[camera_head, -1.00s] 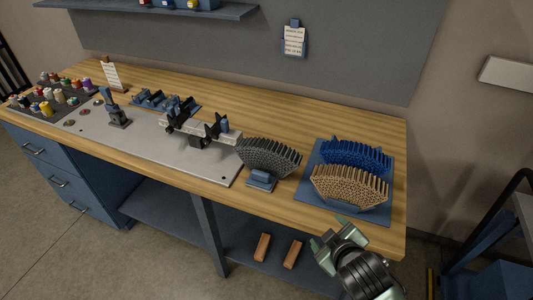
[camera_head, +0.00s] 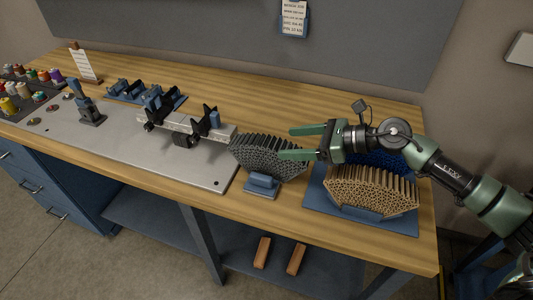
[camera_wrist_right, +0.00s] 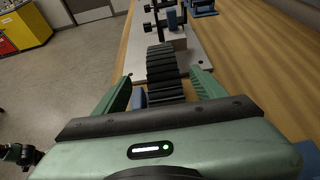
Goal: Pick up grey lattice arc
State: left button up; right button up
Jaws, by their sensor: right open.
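The grey lattice arc (camera_head: 268,157) stands on a small blue stand (camera_head: 262,186) on the wooden bench, beside the right end of the metal plate. My right gripper (camera_head: 299,143) is open at its right end, with one finger behind the arc and one finger in front in the head view. In the right wrist view the arc (camera_wrist_right: 163,73) runs away from the camera between the open green fingers (camera_wrist_right: 160,88). I cannot tell whether either finger touches it. My left gripper is out of view.
A tan lattice arc (camera_head: 371,190) and a blue one (camera_head: 385,161), partly hidden by my right arm, stand on a blue mat (camera_head: 318,199). A metal plate (camera_head: 190,166) with a clamp fixture (camera_head: 186,127) lies to the left. Bare wood (camera_head: 262,92) is behind.

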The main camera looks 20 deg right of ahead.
aim_at(274, 142)
jog(key=shift+w+a+f, duration=0.15)
jog(key=shift+w, duration=0.05)
jog(key=p+x, duration=0.3)
jog(key=x, duration=0.3)
jog(key=shift+w+a+p, duration=0.15)
jog(key=shift+w+p, duration=0.1)
jog(key=shift+p, duration=0.1)
jog(key=shift+w+a+f, duration=0.1)
jog(key=shift+w+a, duration=0.05)
jog(key=shift+a, duration=0.1)
jog(key=shift+c, duration=0.9)
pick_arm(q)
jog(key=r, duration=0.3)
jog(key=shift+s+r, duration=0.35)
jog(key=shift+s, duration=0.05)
pick_arm(e)
grip_shut()
